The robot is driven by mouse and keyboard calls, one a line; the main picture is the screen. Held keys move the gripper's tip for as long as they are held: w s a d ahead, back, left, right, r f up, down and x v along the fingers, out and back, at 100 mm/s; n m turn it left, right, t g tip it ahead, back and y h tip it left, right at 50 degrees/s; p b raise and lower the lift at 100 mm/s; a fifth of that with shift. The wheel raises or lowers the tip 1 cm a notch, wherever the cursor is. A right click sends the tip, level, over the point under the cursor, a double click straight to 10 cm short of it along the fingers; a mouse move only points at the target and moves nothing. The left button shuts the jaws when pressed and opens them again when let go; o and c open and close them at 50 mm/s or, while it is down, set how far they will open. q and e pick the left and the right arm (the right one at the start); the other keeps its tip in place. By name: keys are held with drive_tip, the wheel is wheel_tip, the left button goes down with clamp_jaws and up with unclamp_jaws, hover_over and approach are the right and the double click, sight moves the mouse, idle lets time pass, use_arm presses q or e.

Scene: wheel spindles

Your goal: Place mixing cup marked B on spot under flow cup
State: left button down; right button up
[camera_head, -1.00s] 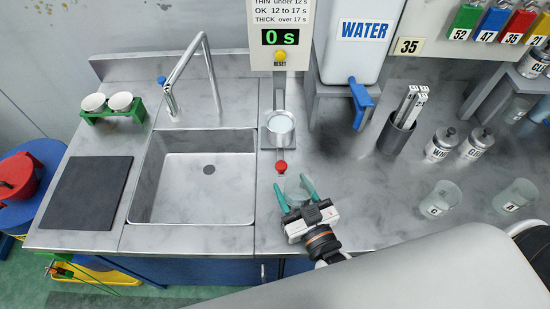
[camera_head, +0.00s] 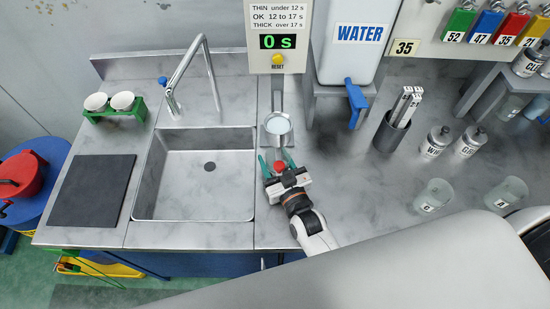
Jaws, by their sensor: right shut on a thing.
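My right gripper (camera_head: 276,163) is shut on a clear mixing cup (camera_head: 275,155), which is hard to make out between its teal fingers. Its marking cannot be read. The gripper is just in front of the metal flow cup (camera_head: 278,124), which hangs on a stand below the timer. The red knob (camera_head: 281,166) shows between the fingers. The spot under the flow cup is mostly hidden, and I cannot tell whether the held cup touches the counter. My left gripper is not in view.
A sink (camera_head: 195,190) lies left of the gripper. The water tank's blue tap (camera_head: 356,103) and a holder with sticks (camera_head: 392,132) stand to the right. Clear cups marked C (camera_head: 434,195) and probably A (camera_head: 506,193) stand farther right.

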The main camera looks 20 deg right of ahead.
drive_tip(key=shift+f, duration=0.15)
drive_tip(key=o, duration=1)
drive_tip(key=shift+o, duration=0.2)
drive_tip(key=shift+r, duration=0.25)
drive_tip(key=s, duration=0.3)
drive_tip(key=s+b, duration=0.1)
drive_tip(key=s, duration=0.3)
drive_tip(key=s+d+b, duration=0.1)
drive_tip(key=s, duration=0.2)
drive_tip(key=shift+s+f, duration=0.15)
drive_tip(key=shift+s, duration=0.1)
drive_tip(key=shift+s+d, duration=0.15)
drive_tip(key=shift+s, duration=0.6)
drive_tip(key=shift+s, duration=0.1)
